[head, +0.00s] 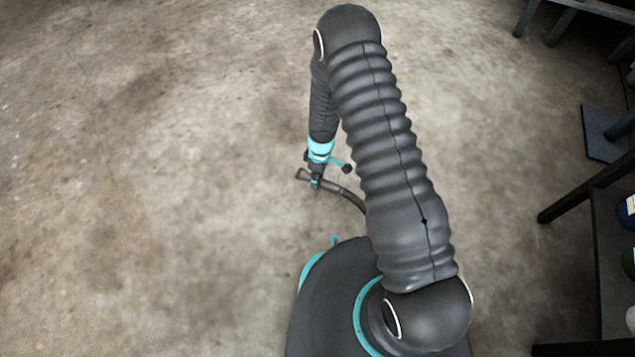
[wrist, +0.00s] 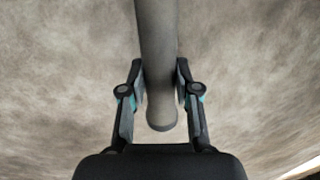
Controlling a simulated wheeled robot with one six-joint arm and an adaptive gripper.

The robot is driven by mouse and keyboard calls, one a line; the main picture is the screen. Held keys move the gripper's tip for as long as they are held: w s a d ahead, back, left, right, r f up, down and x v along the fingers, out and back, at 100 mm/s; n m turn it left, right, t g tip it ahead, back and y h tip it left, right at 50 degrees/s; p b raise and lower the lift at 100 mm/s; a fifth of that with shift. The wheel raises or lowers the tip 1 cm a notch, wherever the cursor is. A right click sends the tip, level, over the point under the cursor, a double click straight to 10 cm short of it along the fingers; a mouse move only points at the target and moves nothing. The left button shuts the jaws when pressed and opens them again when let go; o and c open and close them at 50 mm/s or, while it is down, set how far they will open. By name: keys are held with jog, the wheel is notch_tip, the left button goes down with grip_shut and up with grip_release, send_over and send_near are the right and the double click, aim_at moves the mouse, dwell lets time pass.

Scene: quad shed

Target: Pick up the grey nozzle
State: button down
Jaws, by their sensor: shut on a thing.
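The grey nozzle (head: 344,193) is a long, slightly curved dark grey tube with a flared end on its left in the head view. Its other end is hidden behind my arm. My gripper (head: 316,183) is around the tube near the flared end. In the wrist view my gripper (wrist: 160,82) has one finger on each side of the nozzle (wrist: 156,40), shut on it. There the tube runs from the top edge down between the fingers to a rounded end. I cannot tell whether the nozzle touches the floor.
The bare concrete floor (head: 150,180) is wide and clear to the left. At the right edge stands a dark metal frame or shelf (head: 590,190) with several bottles or cans. A dark bench (head: 570,12) is at the top right, with a flat dark plate (head: 604,148) below it.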

jog(key=s+d+r+m, duration=0.4)
jog(key=s+d+r, duration=0.25)
jog(key=d, duration=0.35)
jog(key=w+d+r+m+p, duration=0.2)
jog(key=w+r+m, duration=0.1)
jog(key=r, duration=0.4)
jog(key=w+d+r+m+t+p, duration=0.1)
jog(key=w+r+m+p, duration=0.1)
jog(key=r, duration=0.6)
jog(key=w+d+r+m+y+p, duration=0.1)
jog(key=w+d+r+m+p, duration=0.1)
jog(key=r, duration=0.5)
jog(key=shift+w+d+r+m+t+p, duration=0.25)
jog(key=shift+w+m+p, duration=0.3)
jog(key=shift+w+m, duration=0.45)
